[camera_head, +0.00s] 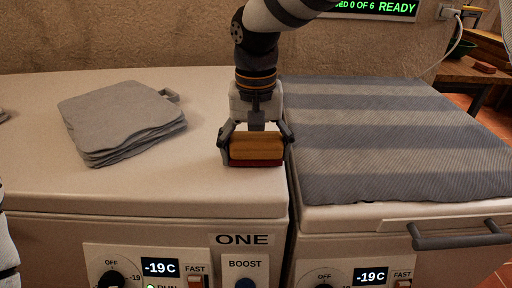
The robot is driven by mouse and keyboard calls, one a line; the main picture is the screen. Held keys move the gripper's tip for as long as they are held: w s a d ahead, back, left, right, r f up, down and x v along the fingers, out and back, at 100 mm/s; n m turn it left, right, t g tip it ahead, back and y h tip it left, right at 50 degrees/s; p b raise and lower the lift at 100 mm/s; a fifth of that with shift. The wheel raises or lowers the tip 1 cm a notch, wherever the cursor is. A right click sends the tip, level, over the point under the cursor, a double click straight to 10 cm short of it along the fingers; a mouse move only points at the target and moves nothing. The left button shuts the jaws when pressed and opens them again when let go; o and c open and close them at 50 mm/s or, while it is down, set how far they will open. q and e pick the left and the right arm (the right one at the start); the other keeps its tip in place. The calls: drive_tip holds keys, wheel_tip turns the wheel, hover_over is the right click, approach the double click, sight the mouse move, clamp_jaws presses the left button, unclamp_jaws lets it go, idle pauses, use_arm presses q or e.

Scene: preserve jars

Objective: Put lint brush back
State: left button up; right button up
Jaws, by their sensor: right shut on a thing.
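The lint brush (256,148), with an orange-brown body and a dark red lower edge, is in my right gripper (256,138). The gripper points down with one finger at each end of the brush and is shut on it. The brush is at the right end of the white top of the freezer marked ONE (60,188). I cannot tell whether its lower edge touches that top. My left gripper is not in view; only a bit of white shows at the left edge.
A stack of grey folded cloths (120,118) lies on the left freezer top. A striped grey cloth (390,140) covers the right freezer, which has a dark handle (460,236). A wooden table (465,72) stands at the back right. The left top's front is clear.

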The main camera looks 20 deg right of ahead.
sight(256, 138)
drive_tip(key=shift+f, duration=0.3)
drive_tip(key=o, duration=1.5)
drive_tip(key=r, duration=1.3)
drive_tip(key=shift+s+a+r, duration=0.1)
drive_tip(key=shift+s, duration=0.2)
